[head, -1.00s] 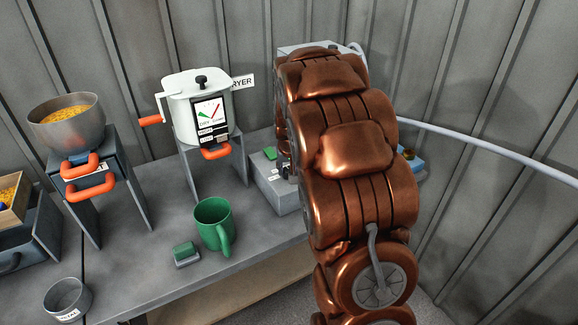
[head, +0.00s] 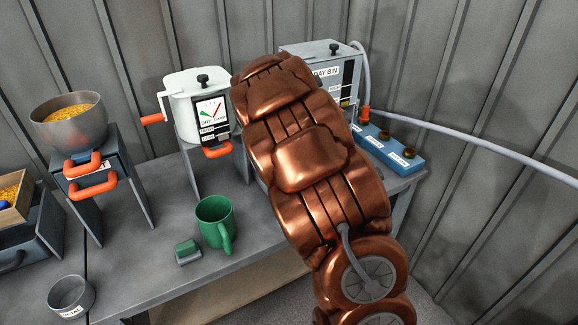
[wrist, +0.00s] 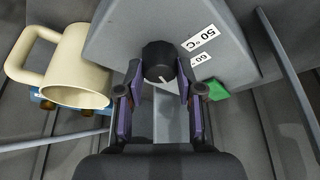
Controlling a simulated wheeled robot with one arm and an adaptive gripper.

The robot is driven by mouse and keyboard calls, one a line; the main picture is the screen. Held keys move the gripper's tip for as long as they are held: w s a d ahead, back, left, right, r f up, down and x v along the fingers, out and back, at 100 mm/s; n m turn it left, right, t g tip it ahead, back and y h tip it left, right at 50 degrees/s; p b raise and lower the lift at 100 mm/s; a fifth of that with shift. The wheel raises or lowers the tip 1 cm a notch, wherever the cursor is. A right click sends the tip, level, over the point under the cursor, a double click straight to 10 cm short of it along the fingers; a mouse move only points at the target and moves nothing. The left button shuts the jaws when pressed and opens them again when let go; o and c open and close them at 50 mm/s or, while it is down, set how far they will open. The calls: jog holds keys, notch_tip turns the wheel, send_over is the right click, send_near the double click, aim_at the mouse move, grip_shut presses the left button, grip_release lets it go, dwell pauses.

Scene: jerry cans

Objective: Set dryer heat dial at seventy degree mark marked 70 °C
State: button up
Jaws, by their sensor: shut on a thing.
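In the wrist view a black round dial (wrist: 157,60) sits on a grey housing (wrist: 118,32). A white pale mark shows on the dial's lower side. White labels beside it read "50 °C" (wrist: 198,41) and, partly cut by a finger, "60" (wrist: 202,60); no 70 mark is readable. My gripper (wrist: 160,78) is shut on the dial, one purple-padded finger on each side. In the head view my copper arm hides the gripper, the dial and that housing.
A cream mug (wrist: 68,62) lies close at the left in the wrist view, and a green piece (wrist: 217,91) is right of the fingers. In the head view are a green mug (head: 213,222), a white lidded pot (head: 183,98), a "DAY BIN" box (head: 325,53) and a blue block (head: 388,150).

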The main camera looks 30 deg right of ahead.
jog(key=o, duration=1.1)
jog(key=shift+o, duration=0.2)
jog(key=shift+r, duration=0.1)
jog(key=v, duration=1.1)
jog(key=shift+r, duration=0.4)
jog(key=shift+s+a, duration=0.1)
